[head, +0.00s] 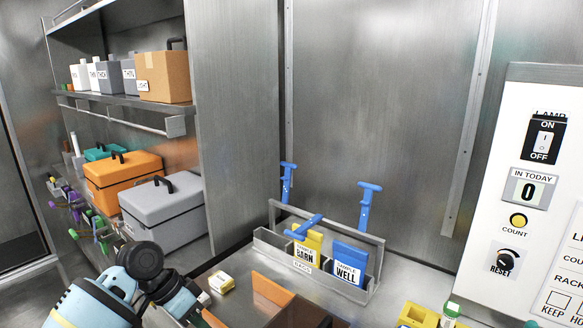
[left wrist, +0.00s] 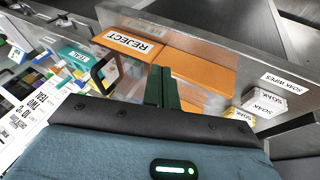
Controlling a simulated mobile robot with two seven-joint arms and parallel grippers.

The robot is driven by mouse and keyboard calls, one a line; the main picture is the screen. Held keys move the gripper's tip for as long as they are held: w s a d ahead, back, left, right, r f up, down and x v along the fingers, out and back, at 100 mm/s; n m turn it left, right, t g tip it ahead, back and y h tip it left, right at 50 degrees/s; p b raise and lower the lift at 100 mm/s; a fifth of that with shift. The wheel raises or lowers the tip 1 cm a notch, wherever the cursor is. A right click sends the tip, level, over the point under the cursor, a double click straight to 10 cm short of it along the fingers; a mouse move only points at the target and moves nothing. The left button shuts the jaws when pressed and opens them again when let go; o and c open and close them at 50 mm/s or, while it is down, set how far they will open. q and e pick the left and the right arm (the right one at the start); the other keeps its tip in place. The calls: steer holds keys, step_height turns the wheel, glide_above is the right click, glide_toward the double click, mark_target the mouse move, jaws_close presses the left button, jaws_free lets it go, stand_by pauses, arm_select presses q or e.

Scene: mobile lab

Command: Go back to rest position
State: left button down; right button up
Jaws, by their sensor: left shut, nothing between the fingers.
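My left arm (head: 150,285) comes in at the bottom left of the head view, bent low over the metal counter. My left gripper (left wrist: 162,74) shows in the left wrist view as two dark green fingers pressed together with nothing between them. They point toward an orange container labelled REJECT (left wrist: 128,41); I cannot tell whether they touch it. In the head view the fingertips are hard to make out at the bottom edge. My right arm and gripper do not show in either view.
A grey rack (head: 335,287) with blue-handled tools and yellow and blue packets stands at the back of the counter. A small yellow-white box (head: 221,282) lies near my left arm. Shelves with an orange case (head: 122,181) and a grey case (head: 165,212) stand left; a white panel (head: 485,225) stands right.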

arm_select(q)
steer(key=s+d+f+n+y, duration=0.2)
steer(key=s+d+f, duration=0.1)
steer(key=s+f, duration=1.65)
steer(key=s+a+r+n+y, duration=0.15)
steer(key=s+a, duration=0.25)
steer(key=s, duration=0.8)
steer(key=s+a+r+n+y, duration=0.1)
steer(key=s+a+n+y, duration=0.2)
steer(key=s, duration=0.9)
steer(key=w+d+f+t+h+p, duration=0.1)
steer(key=w+f+t+h, duration=0.1)
steer(key=w+f+t, duration=0.5)
steer(key=shift+w+d+f+t+p, duration=0.3)
steer(key=shift+w+t+p, duration=0.15)
steer(key=shift+t, duration=0.55)
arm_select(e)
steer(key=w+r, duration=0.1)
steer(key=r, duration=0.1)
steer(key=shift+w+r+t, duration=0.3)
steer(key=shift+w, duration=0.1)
arm_select(q)
steer(key=shift+h, duration=0.25)
